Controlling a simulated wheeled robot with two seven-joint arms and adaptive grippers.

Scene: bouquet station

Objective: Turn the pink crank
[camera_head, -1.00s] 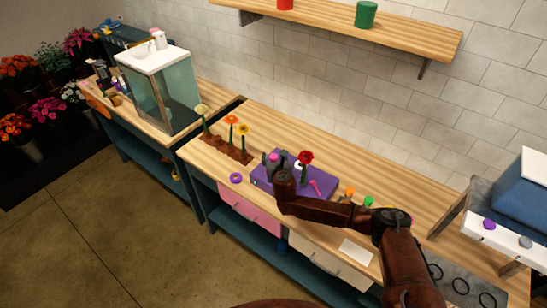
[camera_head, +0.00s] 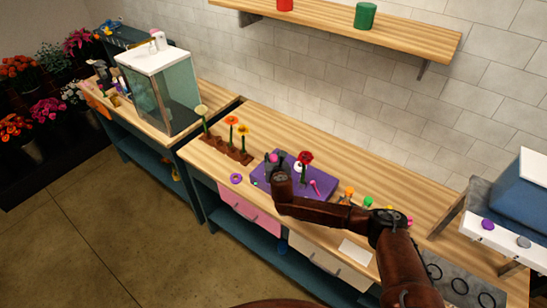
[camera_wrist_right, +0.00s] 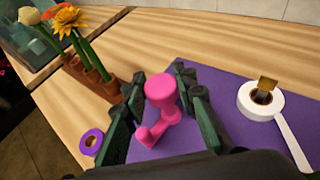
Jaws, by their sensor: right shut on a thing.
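The pink crank (camera_wrist_right: 160,92) stands over the purple mat (camera_wrist_right: 230,145) in the right wrist view, with a round knob on top and a bent arm reaching down to the left. My right gripper (camera_wrist_right: 166,98) has its dark fingers on both sides of the crank and is shut on it. In the head view, my right gripper (camera_head: 277,163) is over the left part of the purple mat, and a bit of pink shows at its fingers. The crank's base is mostly hidden. My left gripper is not in view.
Orange and yellow flowers (camera_head: 231,121) stand in brown holders left of the mat. A red flower (camera_head: 305,158) and a white ring with a handle (camera_wrist_right: 262,101) are close right of the gripper. A purple ring (camera_head: 236,178) lies near the front edge. The back of the counter is clear.

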